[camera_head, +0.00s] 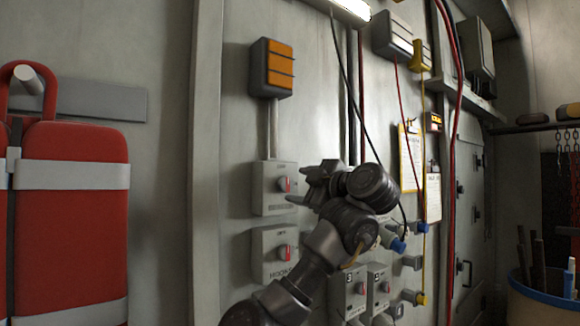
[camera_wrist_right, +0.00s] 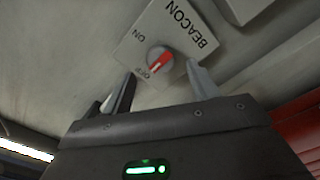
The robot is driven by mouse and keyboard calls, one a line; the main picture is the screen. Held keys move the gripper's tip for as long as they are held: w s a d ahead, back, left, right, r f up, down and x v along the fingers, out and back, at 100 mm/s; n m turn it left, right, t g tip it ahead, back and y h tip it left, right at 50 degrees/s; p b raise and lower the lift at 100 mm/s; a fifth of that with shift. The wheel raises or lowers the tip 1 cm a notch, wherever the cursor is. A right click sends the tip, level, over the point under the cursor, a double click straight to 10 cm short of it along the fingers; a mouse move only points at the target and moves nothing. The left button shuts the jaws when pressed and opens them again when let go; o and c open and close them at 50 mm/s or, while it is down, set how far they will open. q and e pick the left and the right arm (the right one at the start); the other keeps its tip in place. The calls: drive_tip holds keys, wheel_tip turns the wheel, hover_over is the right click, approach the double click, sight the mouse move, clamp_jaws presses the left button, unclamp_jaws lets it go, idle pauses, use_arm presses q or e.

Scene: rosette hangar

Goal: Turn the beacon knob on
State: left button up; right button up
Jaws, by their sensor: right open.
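The beacon switch box (camera_wrist_right: 185,20) is a pale plate in the right wrist view, marked BEACON, ON and OFF. Its round knob (camera_wrist_right: 159,60) has a red pointer turned toward the OFF mark. In the head view the upper grey box (camera_head: 268,204), with a red-marked knob (camera_head: 284,184), stands directly in front of my right gripper (camera_head: 300,186). That gripper is open and empty; in the wrist view its fingers (camera_wrist_right: 161,80) lie on either side below the knob. I see no contact with the knob. My left gripper is not in view.
A similar switch box (camera_head: 266,266) sits just below. An orange lamp unit (camera_head: 278,68) is on the wall above, joined by a conduit. More boxes (camera_head: 349,292) and blue plugs (camera_head: 397,244) are at lower right. A red case (camera_head: 75,240) hangs at left.

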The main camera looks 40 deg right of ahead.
sight(288, 186)
drive_tip(key=w+p, duration=0.2)
drive_tip(key=w, duration=0.2)
drive_tip(key=shift+w+d+f, duration=0.1)
drive_tip(key=shift+w, duration=0.2)
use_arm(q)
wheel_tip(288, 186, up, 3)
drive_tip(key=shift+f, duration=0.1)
use_arm(e)
drive_tip(key=c, duration=1)
